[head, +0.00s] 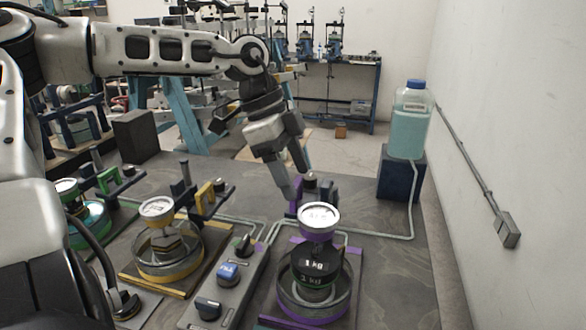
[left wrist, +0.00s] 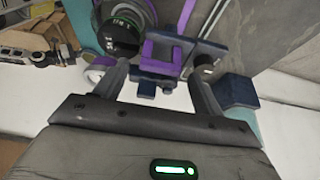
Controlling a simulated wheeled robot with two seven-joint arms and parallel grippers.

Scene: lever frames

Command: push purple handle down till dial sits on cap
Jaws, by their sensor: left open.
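The purple frame (head: 354,262) stands front centre in the head view, with black weights (head: 314,266) marked in kg inside its ring. A white-faced dial (head: 319,214) with a purple rim is above the weights; I cannot tell whether it touches a cap. The purple handle (head: 293,208) is behind the dial, partly hidden by my left gripper (head: 295,184). That gripper points down, open, at the handle. In the left wrist view the purple handle (left wrist: 160,52) shows between and beyond the two spread fingers (left wrist: 158,76). The weights (left wrist: 120,35) show there too. My right gripper is not in view.
A yellow frame (head: 134,276) with its own dial and a green one (head: 88,238) stand to the left. A grey control box (head: 234,296) with knobs is beside the purple frame. A blue-capped water bottle (head: 409,125) stands on a dark block at back right, near the wall.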

